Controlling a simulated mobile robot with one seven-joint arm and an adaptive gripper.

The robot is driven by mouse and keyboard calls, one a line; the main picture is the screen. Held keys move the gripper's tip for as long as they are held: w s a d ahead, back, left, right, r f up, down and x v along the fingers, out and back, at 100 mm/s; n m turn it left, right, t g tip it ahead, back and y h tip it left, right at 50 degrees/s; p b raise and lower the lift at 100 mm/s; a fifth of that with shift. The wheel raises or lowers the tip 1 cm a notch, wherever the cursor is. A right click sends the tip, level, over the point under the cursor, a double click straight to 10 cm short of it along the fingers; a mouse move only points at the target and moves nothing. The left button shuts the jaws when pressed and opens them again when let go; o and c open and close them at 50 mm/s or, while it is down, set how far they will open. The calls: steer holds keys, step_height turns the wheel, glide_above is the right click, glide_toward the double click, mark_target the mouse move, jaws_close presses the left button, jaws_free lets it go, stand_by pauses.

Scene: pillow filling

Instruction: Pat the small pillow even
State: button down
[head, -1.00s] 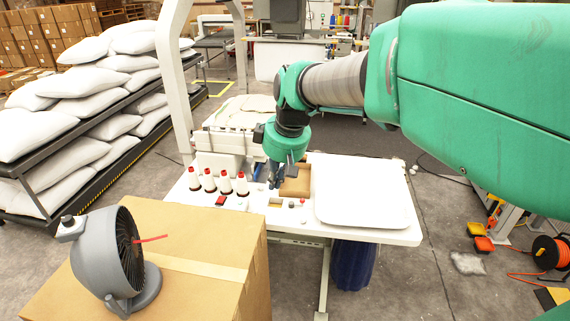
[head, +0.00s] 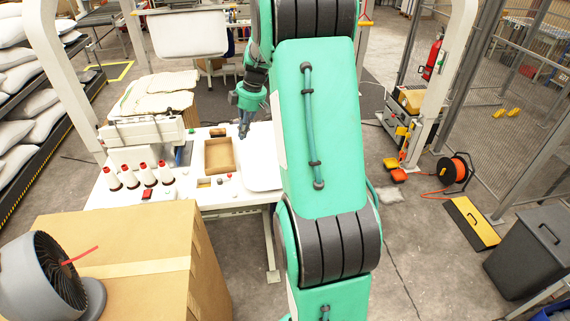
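A white, flat, rounded-square thing (head: 262,168) lies on the right part of the white worktable (head: 217,200). It may be the small pillow or a shallow tray; I cannot tell which. My arm hides its right side. My gripper (head: 244,133) points down near the far left edge of this white thing, just right of an open brown box (head: 220,156). It looks small and dark, and I cannot tell whether its fingers are open or whether it touches anything.
Several thread cones (head: 148,174) and a sewing machine head (head: 143,130) stand left on the table. A large cardboard box (head: 125,255) with a grey fan (head: 42,275) is in front. Racks of white pillows (head: 40,130) stand far left. Grey floor (head: 425,245) lies open at right.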

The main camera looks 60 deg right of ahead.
steer(key=s+d+f+n+p, duration=0.1)
steer(key=s+d+f, duration=0.1)
steer(key=d+f, duration=0.5)
steer(key=s+d+f+n+y+p, duration=0.1)
steer(key=s+d+f+p, duration=0.1)
steer(key=d+f, duration=0.5)
steer(key=s+d, duration=0.1)
steer(key=d, duration=0.5)
steer(key=shift+d+f, duration=0.2)
steer(key=shift+f, duration=0.2)
steer(key=shift+s+f, duration=0.1)
steer(key=shift+f, duration=0.05)
steer(key=shift+f+b, duration=0.35)
steer(key=shift+f, duration=3.55)
steer(key=shift+f, duration=0.1)
steer(key=shift+f+b, duration=0.85)
steer(key=shift+f, duration=0.15)
steer(key=shift+r, duration=2.45)
